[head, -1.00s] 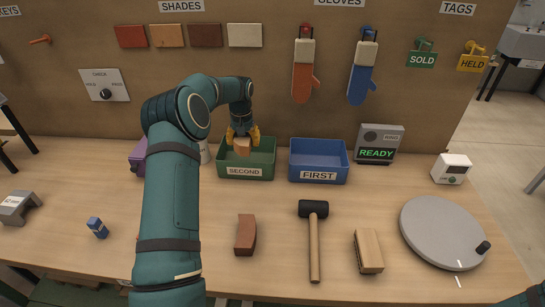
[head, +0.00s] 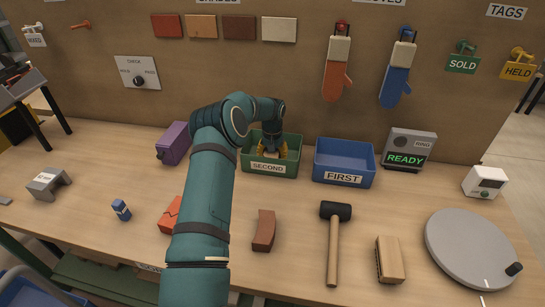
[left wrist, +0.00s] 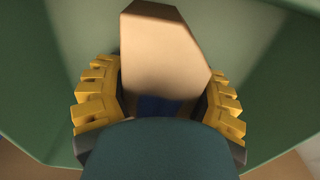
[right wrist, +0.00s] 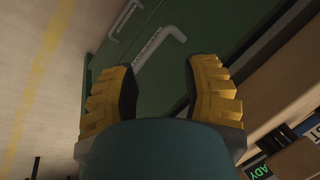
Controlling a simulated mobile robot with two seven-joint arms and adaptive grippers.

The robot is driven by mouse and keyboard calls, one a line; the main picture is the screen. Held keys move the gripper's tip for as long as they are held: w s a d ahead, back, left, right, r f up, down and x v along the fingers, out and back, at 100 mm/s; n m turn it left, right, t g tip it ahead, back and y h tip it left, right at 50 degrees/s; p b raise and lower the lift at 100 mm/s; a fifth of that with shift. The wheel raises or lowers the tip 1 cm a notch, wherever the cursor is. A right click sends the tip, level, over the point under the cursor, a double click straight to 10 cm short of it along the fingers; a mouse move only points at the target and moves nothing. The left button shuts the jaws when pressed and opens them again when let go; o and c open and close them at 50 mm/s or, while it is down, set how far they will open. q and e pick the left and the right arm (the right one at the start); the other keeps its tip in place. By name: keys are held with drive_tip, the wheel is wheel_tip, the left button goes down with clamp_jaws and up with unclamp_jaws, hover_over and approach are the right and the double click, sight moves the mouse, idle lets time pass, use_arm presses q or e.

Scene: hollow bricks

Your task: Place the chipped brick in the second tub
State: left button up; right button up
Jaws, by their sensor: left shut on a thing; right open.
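The green tub labelled SECOND (head: 258,168) stands at the back of the table, left of the blue tub labelled FIRST (head: 343,177). My left gripper (head: 271,150) reaches down into the green tub. It is shut on a tan brick (left wrist: 165,55), and green walls surround it in the left wrist view. The brick has a slanted corner there; in the head view the fingers mostly hide it. I cannot tell whether it touches the tub floor. My right gripper (right wrist: 163,75) is open and empty, over a dark green surface away from the tubs.
A red-brown brick (head: 264,230), a mallet (head: 334,240), a tan block (head: 389,260) and a grey turntable (head: 468,250) lie in front. An orange-red object (head: 170,214) is partly behind my left arm. A purple box (head: 174,143) stands left of the green tub.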

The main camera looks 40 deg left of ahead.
idle(0.3)
use_arm(q)
drive_tip(key=o, duration=0.9)
drive_tip(key=shift+f, duration=0.2)
drive_tip(key=shift+c, duration=0.2)
drive_tip(key=o, duration=0.5)
drive_tip(key=shift+r, duration=0.1)
drive_tip(key=shift+r, duration=0.2)
wheel_tip(320, 180, up, 12)
drive_tip(key=shift+f+p, duration=0.1)
drive_tip(key=shift+p, duration=0.6)
